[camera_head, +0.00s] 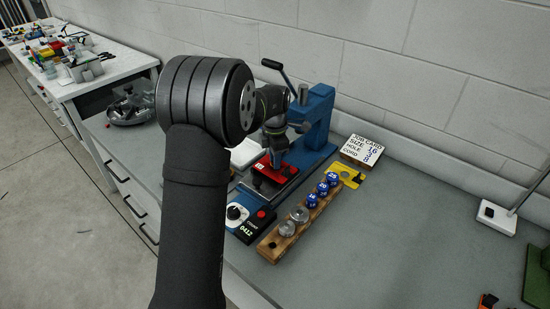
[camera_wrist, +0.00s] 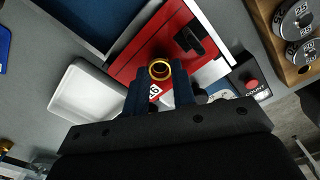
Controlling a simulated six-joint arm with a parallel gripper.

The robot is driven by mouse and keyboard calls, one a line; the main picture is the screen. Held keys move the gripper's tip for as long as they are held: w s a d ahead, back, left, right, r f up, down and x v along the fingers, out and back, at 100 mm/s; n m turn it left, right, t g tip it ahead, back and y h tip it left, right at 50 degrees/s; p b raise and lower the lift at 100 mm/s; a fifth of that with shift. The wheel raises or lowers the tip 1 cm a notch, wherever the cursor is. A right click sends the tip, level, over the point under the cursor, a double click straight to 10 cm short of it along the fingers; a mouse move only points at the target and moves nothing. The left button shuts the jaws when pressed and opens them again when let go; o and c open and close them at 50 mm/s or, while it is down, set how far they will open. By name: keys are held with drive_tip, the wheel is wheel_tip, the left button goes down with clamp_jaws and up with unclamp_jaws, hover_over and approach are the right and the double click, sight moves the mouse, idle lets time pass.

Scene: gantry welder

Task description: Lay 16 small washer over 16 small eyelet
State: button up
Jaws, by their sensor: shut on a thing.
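My gripper (camera_wrist: 160,82) is over the red plate (camera_wrist: 140,62) of the blue press, with its two dark blue fingers pointing at the plate. It is shut on a small brass ring, the washer (camera_wrist: 160,69), which shows between the fingertips. The eyelet cannot be told apart from this ring; anything beneath it is hidden. I cannot tell whether the ring touches the plate. In the head view my gripper is above the red plate (camera_head: 262,165), with its fingertips too small to make out.
The blue press (camera_head: 318,115) with its black lever stands behind. A wooden block (camera_head: 270,250) holds steel and blue-topped dies. A counter box (camera_head: 258,222), a white tray (camera_wrist: 83,92) and a job card reading size 16 (camera_head: 362,150) are nearby. The bench's right is mostly clear.

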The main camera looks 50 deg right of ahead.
drive_tip(key=shift+f, duration=0.65)
drive_tip(key=o, duration=1)
wheel_tip(320, 180, up, 18)
drive_tip(key=shift+f, duration=0.2)
drive_tip(key=shift+f, duration=0.1)
wheel_tip(320, 180, down, 18)
drive_tip(key=shift+r, duration=0.35)
drive_tip(key=shift+r, duration=0.1)
